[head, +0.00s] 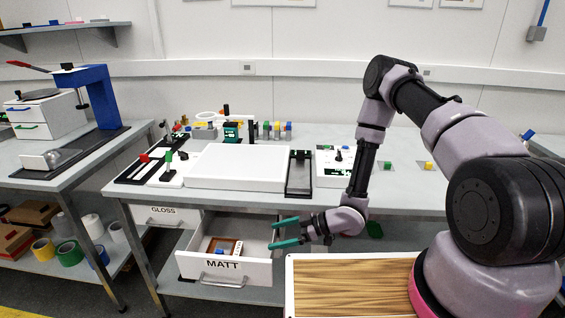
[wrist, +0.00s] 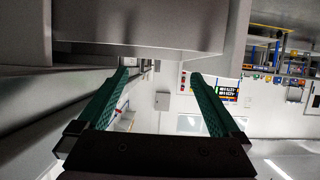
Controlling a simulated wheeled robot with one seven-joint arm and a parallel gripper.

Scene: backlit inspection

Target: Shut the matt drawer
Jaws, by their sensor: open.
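The matt drawer (head: 208,270), white with a black MATT label and a bar handle (head: 222,281), is pulled out below the middle table in the head view. A brown-framed item with a small blue piece (head: 223,247) lies inside it. My gripper (head: 272,234) is open, its two green fingers pointing left at the drawer's right side, near its upper edge. Whether the fingers touch the drawer is unclear. In the wrist view the fingers (wrist: 160,75) are spread with nothing between them. A pale grey surface fills the top there; I cannot tell what it is.
The gloss drawer (head: 160,217) is shut, left of the matt drawer. The grey table (head: 420,192) above carries a white light panel (head: 238,168) and small coloured parts. A wood-grain board (head: 350,285) is at the front, beside my arm. Tape rolls (head: 70,252) sit on a low shelf at left.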

